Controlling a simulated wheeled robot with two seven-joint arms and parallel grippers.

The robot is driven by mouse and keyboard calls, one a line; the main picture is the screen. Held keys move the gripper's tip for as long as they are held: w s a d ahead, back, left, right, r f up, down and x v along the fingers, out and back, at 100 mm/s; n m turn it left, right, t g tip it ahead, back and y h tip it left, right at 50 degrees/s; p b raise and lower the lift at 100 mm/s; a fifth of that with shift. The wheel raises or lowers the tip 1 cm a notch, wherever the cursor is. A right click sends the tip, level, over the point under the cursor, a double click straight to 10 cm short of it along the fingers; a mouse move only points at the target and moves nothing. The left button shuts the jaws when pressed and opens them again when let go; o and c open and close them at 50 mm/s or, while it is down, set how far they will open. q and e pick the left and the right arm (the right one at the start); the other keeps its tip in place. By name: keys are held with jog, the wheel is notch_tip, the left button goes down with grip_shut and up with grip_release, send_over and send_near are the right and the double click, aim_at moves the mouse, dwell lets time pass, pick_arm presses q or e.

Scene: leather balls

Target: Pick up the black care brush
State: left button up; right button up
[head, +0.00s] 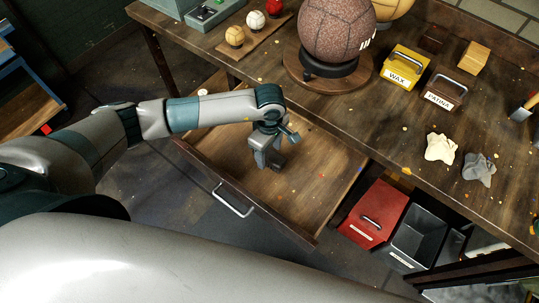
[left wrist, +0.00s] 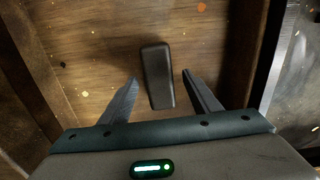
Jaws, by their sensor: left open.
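The black care brush (left wrist: 157,75) lies on the wooden floor of the open drawer; the left wrist view shows it as a dark rounded block. My left gripper (left wrist: 158,92) is open above it, with one finger on each side of the brush's near part and a gap on both sides. In the head view the left gripper (head: 268,163) reaches down into the open drawer (head: 318,180), and a dark bit of the brush (head: 278,162) shows beside it; the rest is hidden. My right gripper is not in view.
The drawer walls stand close around the gripper, and the table edge overhangs behind it. On the table are a large ball (head: 337,30) on a stand, a yellow wax box (head: 405,67), a brown box (head: 445,90) and cloths (head: 440,148). A red box (head: 374,212) stands below.

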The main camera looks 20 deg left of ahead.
aim_at(278, 159)
pick_arm(q)
jog(key=shift+f+p, duration=0.3)
jog(key=shift+f, duration=1.1)
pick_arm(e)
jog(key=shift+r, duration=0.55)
pick_arm(q)
jog(key=shift+w, duration=0.1)
jog(key=c, duration=1.2)
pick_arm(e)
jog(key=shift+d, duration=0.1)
pick_arm(q)
jog(key=shift+r, duration=0.15)
